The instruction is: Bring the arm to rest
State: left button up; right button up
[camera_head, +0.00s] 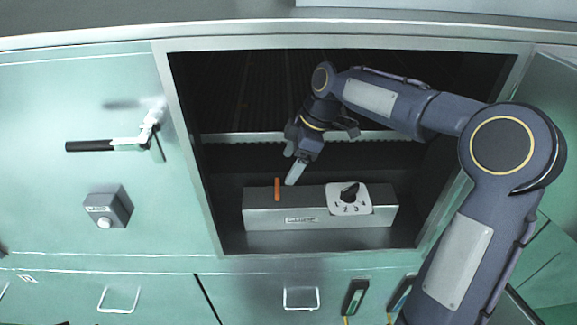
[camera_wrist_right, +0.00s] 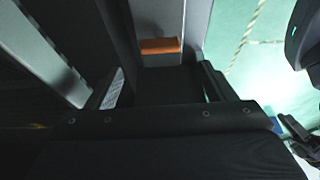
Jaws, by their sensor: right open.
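My right arm reaches into an open, dark cabinet compartment from the right. My right gripper (camera_head: 292,162) is open and empty, just above a grey metal box (camera_head: 262,214). A short upright orange lever (camera_head: 277,189) stands on the box, a little left of and below the fingertips. In the right wrist view the gripper (camera_wrist_right: 162,82) shows its two fingers apart, with the orange lever (camera_wrist_right: 160,46) beyond them. I cannot tell whether a finger touches it. My left gripper is not in view.
The box carries a white dial plate with a black knob (camera_head: 349,193). The compartment's frame (camera_head: 190,170) surrounds my arm, with an open door (camera_head: 553,100) at the right. A black-handled latch (camera_head: 92,146) and a grey button box (camera_head: 108,210) sit on the left panel.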

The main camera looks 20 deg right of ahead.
dwell(0.3)
jog(key=s+d+r+m+t+h, duration=0.1)
jog(key=s+d+r+m+t, duration=0.15)
jog(key=s+m, duration=1)
jog(key=s+f+m+t, duration=0.1)
jog(key=s+f+m, duration=0.1)
jog(key=s, duration=0.5)
jog(key=s+f+m+t, duration=0.1)
jog(key=s+f+m, duration=0.1)
jog(key=s, duration=0.6)
jog(key=shift+f, duration=0.85)
